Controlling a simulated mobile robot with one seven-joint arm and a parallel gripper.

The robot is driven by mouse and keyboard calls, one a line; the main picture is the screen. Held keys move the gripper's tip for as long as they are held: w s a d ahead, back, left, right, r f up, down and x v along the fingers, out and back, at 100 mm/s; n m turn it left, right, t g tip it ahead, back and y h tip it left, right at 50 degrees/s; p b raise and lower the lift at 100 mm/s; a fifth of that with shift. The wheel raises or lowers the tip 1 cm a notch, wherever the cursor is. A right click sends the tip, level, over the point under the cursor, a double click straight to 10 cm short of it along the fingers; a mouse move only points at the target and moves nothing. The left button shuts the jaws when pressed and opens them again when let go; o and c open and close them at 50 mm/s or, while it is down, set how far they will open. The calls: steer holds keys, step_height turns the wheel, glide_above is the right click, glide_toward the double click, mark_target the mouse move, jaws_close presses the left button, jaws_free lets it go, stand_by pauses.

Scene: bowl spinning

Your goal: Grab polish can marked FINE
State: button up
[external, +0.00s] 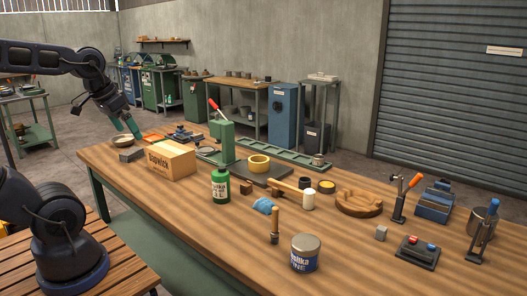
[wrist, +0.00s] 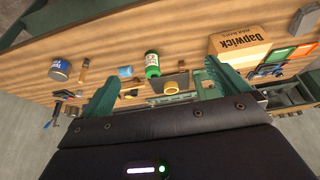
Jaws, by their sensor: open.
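A blue and white can with a grey lid (external: 305,254) stands upright near the front edge of the workbench. Its label is partly readable and ends in "INE". It also shows in the wrist view, at the far left (wrist: 60,71). My gripper (external: 134,130) is over the far left end of the bench, well away from both cans. Its green fingers (wrist: 162,68) are spread apart with nothing held between them.
A cardboard box marked Dapwick (external: 171,160) stands on the bench near my gripper. A green press with a red handle (external: 221,130) rises behind the green can. A wooden-handled tool (external: 275,225) stands just left of the blue can. Bare bench top surrounds the blue can's right side.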

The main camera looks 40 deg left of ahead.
steer(key=shift+w, duration=0.1)
steer(key=shift+c, duration=0.3)
stand_by(0.3)
steer(key=w+d+m, duration=0.3)
steer(key=w+d, duration=0.5)
steer(key=w, duration=0.2)
steer(key=m+g+h, duration=0.3)
steer(key=m+h, duration=0.1)
steer(key=m, duration=0.6)
glide_toward(305, 241)
steer(key=shift+x, duration=1)
steer(key=shift+s+d+f, duration=0.2)
steer(key=shift+d+f, duration=0.15)
steer(key=shift+f, duration=0.05)
steer(key=shift+w+x, duration=0.2)
steer(key=shift+x, duration=4.85)
steer(key=shift+a, duration=0.15)
steer(key=c, duration=1.3)
